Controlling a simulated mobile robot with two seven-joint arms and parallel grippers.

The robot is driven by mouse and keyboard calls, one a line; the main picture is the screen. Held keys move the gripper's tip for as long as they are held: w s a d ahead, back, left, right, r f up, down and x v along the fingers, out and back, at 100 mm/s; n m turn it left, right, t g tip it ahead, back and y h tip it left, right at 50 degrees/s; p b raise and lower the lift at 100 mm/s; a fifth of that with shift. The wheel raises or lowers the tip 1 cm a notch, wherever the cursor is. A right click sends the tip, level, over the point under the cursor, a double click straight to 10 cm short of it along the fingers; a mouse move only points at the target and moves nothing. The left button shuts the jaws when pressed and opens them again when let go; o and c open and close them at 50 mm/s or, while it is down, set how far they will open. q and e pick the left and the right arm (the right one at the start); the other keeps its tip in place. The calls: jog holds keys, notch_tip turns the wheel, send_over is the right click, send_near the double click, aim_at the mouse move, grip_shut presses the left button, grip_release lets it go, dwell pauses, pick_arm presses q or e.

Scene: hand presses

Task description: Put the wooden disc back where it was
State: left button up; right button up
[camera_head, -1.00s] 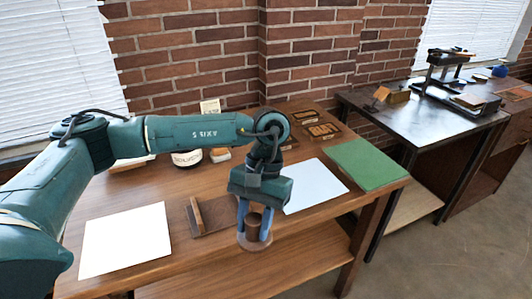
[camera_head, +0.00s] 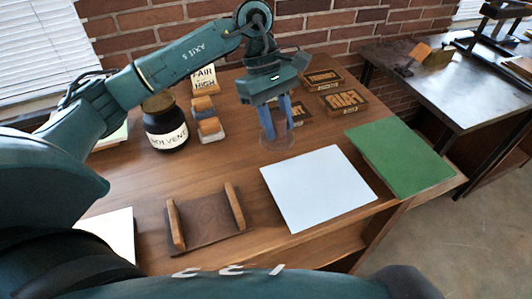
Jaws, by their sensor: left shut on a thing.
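My left gripper (camera_head: 277,122) is over the back middle of the wooden table, its blue fingers pointing down. It is shut on the wooden disc (camera_head: 277,142), by what looks like the disc's knob. The disc is below the fingertips; its flat round part looks faint against the wood, and I cannot tell whether it touches the table. The fingers hide most of the knob. A dark wooden stand (camera_head: 207,222) with two upright side rails is empty at the front, left of the pale blue sheet (camera_head: 318,187). My right gripper is not in view.
Carved wooden blocks (camera_head: 344,101) lie right of and behind the gripper. A solvent jar (camera_head: 165,124), small wood-topped blocks (camera_head: 210,129) and a sign card (camera_head: 204,79) stand to its left. A green mat (camera_head: 400,157) lies at the right. Bare table lies between jar and pale sheet.

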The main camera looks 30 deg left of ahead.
pick_arm(q)
jog(key=w+a+n+t+b, duration=0.2)
jog(key=w+a+n+t, duration=0.25)
jog(key=n, duration=0.55)
jog(key=shift+g, duration=0.25)
jog(key=f, duration=0.5)
jog(key=s+f+p, duration=0.1)
jog(key=f, duration=0.2)
jog(key=shift+f, duration=0.5)
jog(key=o, duration=1)
jog(key=shift+o, duration=0.2)
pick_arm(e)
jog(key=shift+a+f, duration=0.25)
pick_arm(q)
jog(key=shift+r, duration=0.1)
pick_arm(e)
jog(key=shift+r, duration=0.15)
